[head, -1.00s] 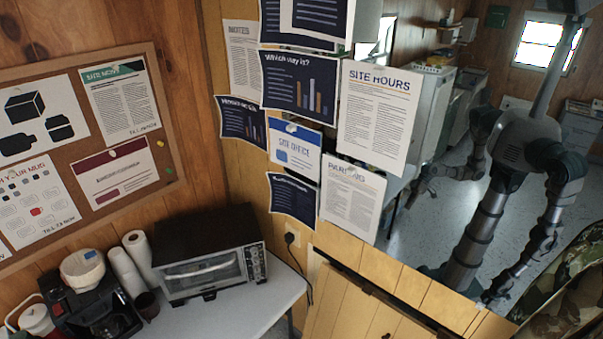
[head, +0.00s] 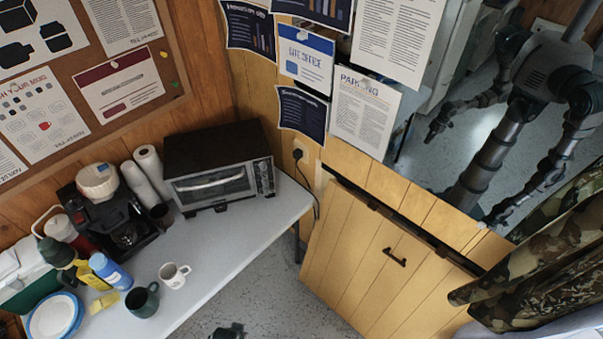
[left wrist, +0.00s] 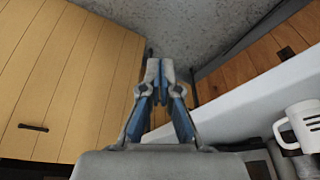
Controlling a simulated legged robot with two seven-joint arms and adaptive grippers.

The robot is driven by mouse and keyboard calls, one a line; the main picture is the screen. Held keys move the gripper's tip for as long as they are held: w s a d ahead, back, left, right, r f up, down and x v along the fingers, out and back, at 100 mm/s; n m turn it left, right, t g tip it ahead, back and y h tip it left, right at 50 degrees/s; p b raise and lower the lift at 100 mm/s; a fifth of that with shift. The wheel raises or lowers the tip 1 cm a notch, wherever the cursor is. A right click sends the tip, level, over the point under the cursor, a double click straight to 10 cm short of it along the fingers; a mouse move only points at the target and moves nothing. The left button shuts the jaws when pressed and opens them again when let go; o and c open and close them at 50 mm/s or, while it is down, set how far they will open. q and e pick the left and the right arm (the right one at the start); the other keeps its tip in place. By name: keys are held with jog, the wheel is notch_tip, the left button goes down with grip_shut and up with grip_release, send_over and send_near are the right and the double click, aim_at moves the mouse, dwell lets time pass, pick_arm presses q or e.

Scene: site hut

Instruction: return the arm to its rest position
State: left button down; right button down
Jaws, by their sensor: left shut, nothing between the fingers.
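My left gripper (left wrist: 160,68) shows in the left wrist view with its fingertips together and nothing between them. It is over the grey floor gap between the yellow plank panel (left wrist: 60,75) and the white table edge (left wrist: 235,105). In the head view, a small dark part at the bottom edge (head: 228,331) looks like the tip of this gripper, in the same gap; most of it is out of frame. It appears clear of the table and panel. My right gripper is not identifiable in either view.
The white table (head: 225,255) holds a toaster oven (head: 218,165), coffee maker (head: 112,220), white mug (head: 173,275), dark green mug (head: 142,300), bottles and plates. Camouflage cloth (head: 540,260) hangs at right. Beyond the panel stands a grey robot figure (head: 500,140), possibly a reflection.

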pick_arm(q)
jog(key=s+f+g+b, duration=0.1)
jog(key=s+f, duration=0.3)
jog(key=f, duration=0.7)
jog(key=s+f+b, duration=0.1)
jog(key=s+f, duration=0.2)
jog(key=f, duration=0.7)
jog(key=s+a+f+g+b, duration=0.1)
jog(key=s+a+f+b, duration=0.1)
jog(key=s+f, duration=1)
jog(key=shift+s+a, duration=0.65)
jog(key=shift+s, duration=0.3)
jog(key=shift+r, duration=0.1)
